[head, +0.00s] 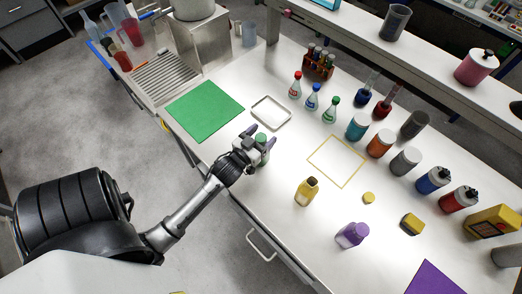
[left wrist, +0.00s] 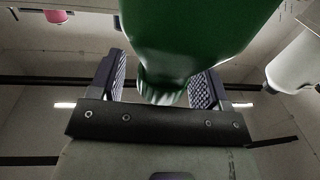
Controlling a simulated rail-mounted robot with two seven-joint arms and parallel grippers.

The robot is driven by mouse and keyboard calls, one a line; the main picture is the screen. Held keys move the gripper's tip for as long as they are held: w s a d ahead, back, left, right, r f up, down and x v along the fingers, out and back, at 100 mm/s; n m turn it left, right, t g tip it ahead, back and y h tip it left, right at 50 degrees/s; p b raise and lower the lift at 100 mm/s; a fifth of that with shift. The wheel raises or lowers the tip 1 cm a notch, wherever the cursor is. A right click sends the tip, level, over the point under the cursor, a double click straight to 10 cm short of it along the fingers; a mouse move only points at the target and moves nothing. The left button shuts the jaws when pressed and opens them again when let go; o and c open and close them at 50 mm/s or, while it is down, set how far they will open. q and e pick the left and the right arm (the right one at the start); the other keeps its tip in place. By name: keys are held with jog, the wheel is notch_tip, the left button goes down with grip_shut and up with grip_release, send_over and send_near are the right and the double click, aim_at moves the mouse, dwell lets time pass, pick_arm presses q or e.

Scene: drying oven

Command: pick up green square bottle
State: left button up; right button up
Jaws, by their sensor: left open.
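The green square bottle (head: 261,138) stands near the front edge of the white table, partly hidden by my left gripper (head: 260,144). My left gripper is open, with a finger on either side of the bottle. In the left wrist view, the large green bottle (left wrist: 205,35) fills the top middle, and its ribbed end lies between the two padded fingers (left wrist: 160,85). A gap shows on the left side; whether the right finger touches the bottle, I cannot tell. My right gripper is not in view.
A green mat (head: 205,109) and a small white tray (head: 271,112) lie behind the gripper. A yellow bottle (head: 306,192) and a purple bottle (head: 352,235) stand to the right. Flasks with coloured caps (head: 312,97) stand behind.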

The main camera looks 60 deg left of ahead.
pick_arm(q)
jog(key=shift+w+a, duration=0.2)
jog(key=shift+w, duration=0.4)
jog(key=c, duration=1.2)
jog(key=shift+r, duration=0.1)
